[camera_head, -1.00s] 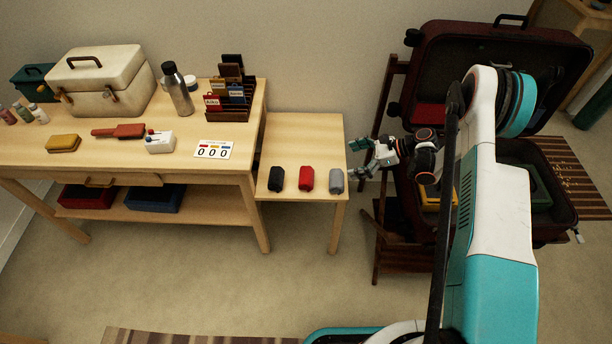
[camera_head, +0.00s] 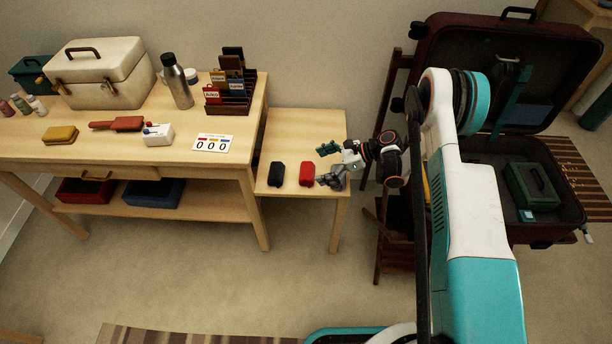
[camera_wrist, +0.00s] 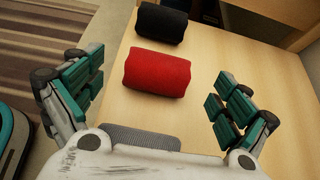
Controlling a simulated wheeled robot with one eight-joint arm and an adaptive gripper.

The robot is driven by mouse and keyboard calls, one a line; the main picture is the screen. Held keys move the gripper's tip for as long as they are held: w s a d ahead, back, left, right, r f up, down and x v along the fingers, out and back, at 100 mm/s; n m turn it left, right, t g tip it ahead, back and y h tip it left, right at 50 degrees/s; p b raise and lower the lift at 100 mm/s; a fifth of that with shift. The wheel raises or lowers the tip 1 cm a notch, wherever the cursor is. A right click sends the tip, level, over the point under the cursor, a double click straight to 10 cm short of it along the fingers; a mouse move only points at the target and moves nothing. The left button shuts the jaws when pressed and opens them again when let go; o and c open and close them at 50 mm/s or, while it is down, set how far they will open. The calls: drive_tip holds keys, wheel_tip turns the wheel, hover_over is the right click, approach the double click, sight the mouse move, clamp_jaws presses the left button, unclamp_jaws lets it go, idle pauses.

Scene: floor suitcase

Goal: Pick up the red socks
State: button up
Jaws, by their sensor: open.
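The red socks (camera_head: 306,174) lie as a rolled bundle on the small light-wood side table, between the dark socks and my gripper. In the wrist view the red socks (camera_wrist: 157,73) lie crosswise ahead of the palm, between the lines of the two spread fingers. My gripper (camera_head: 325,165) is open and empty at the right part of this table, pointing left toward the red socks. In the wrist view a grey patch (camera_wrist: 140,138) shows just in front of the palm, likely the grey socks, which my gripper hides in the head view.
Dark rolled socks (camera_head: 276,174) lie just left of the red ones. The side table (camera_head: 290,125) is bare toward the back. A larger desk (camera_head: 100,150) with a toolbox, bottle and card rack stands left. An open suitcase (camera_head: 480,60) stands right, with a green box (camera_head: 532,187) inside.

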sight(308, 169)
drive_tip(key=b+x, duration=0.1)
drive_tip(key=x, duration=0.2)
drive_tip(key=shift+a+f, duration=0.1)
drive_tip(key=shift+a, duration=0.15)
drive_tip(key=c, duration=1.1)
